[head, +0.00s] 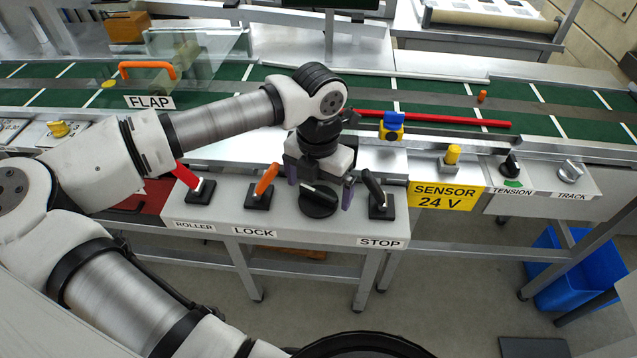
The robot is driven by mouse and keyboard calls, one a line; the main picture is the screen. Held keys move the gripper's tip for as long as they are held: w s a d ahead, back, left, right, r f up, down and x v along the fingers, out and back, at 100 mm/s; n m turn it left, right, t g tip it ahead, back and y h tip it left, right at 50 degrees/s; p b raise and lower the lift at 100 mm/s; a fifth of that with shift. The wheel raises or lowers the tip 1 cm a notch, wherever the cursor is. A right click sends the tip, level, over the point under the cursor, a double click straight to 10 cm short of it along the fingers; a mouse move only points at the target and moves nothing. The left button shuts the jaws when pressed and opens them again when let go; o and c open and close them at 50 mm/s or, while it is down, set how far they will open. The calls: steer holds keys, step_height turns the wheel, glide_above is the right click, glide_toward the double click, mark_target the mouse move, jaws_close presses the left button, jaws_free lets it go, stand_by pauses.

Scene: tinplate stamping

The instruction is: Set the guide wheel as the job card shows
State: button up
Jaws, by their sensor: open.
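No part in the head view is labelled as the guide wheel. A round black dial (317,204) with a bar handle sits on the grey control panel (285,224), between the orange LOCK lever (266,180) and the black STOP lever (375,187). It shows no readable label and may be the guide wheel. My gripper (320,182) points down over this dial, its purple-tipped fingers apart on either side of the handle. I cannot tell whether they touch it. My gripper hides part of the dial's far side. I see no readable job card.
A red ROLLER lever (187,176) stands at the panel's left. Right are a yellow sensor button (453,154), TENSION knob (510,166) and TRACK knob (571,168). Behind runs a green conveyor (440,108) with a red rod (440,119). A blue bin (575,270) is below right.

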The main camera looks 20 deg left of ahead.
steer(key=shift+f, duration=0.25)
steer(key=c, duration=1)
steer(key=shift+f+n+b, duration=0.25)
steer(key=shift+n+b, duration=0.05)
steer(key=shift+b, duration=0.45)
steer(key=n+b, duration=0.1)
steer(key=b, duration=0.1)
steer(key=shift+f+b, duration=0.1)
steer(key=shift+b, duration=0.3)
steer(key=n+b, duration=0.2)
steer(key=b, duration=0.1)
steer(key=shift+n, duration=0.3)
steer(key=shift+r+n+b, duration=0.3)
steer(key=shift+n+b, duration=0.05)
steer(key=shift+n, duration=0.05)
steer(key=shift+r, duration=0.1)
